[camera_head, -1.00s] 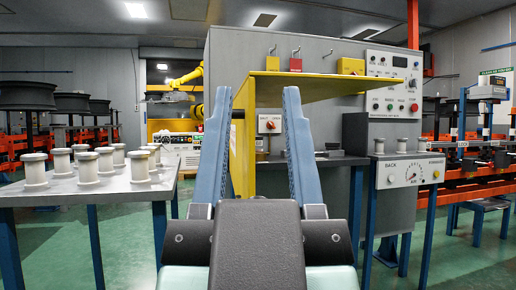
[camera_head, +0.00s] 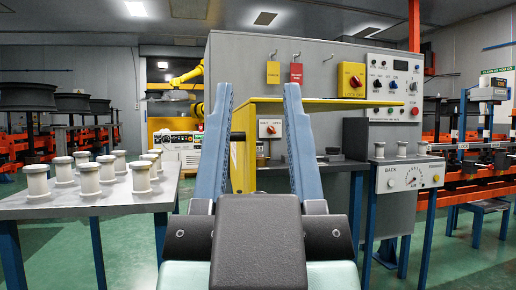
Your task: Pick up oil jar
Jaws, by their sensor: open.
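My gripper (camera_head: 259,92) is in the middle of the picture. Its two blue fingers are wide apart and point upward in the view, with nothing between them. I cannot make out an oil jar for sure. A small dark object (camera_head: 333,153) sits on the dark bench behind the right finger, too small to identify. Part of the bench and the yellow stand is hidden behind my gripper and its fingers.
A grey table (camera_head: 100,206) with several pale spindles stands at the left. A yellow stand with a flat top (camera_head: 345,102) is ahead, before a grey control cabinet (camera_head: 232,60). Green floor shows between.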

